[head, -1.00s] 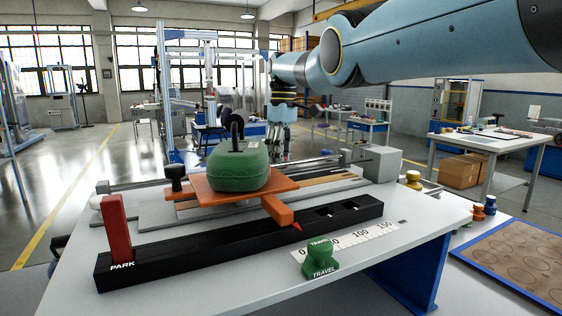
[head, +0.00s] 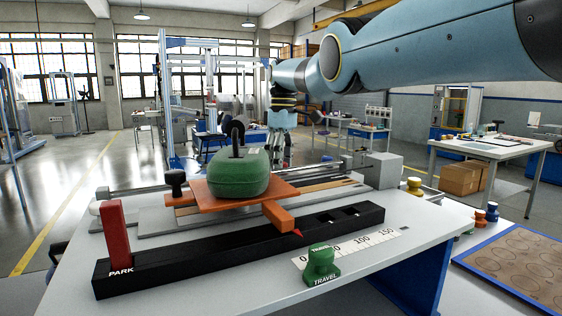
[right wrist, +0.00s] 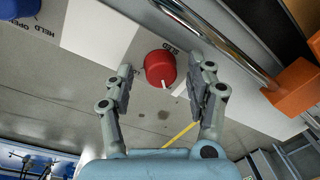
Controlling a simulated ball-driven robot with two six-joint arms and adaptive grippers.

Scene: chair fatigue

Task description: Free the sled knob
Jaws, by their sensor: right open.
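A red knob (right wrist: 160,69) with a white pointer mark, beside lettering that reads SLED, shows in the right wrist view. My right gripper (right wrist: 167,76) is open, with one finger on each side of the knob in the picture. I see no finger touching it, and the depth between them is unclear. In the head view my right gripper (head: 281,150) points down behind the green weight (head: 239,174), which hides its lower part. The weight sits on the orange sled plate (head: 278,190). The red knob is hidden in the head view. My left gripper is not in view.
A metal rail (right wrist: 205,35) and an orange block (right wrist: 294,88) lie close to the right finger. A blue knob (right wrist: 18,8) is at the upper left. In front of the sled are a black bar (head: 200,258), a red PARK post (head: 114,235) and a green TRAVEL knob (head: 321,265).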

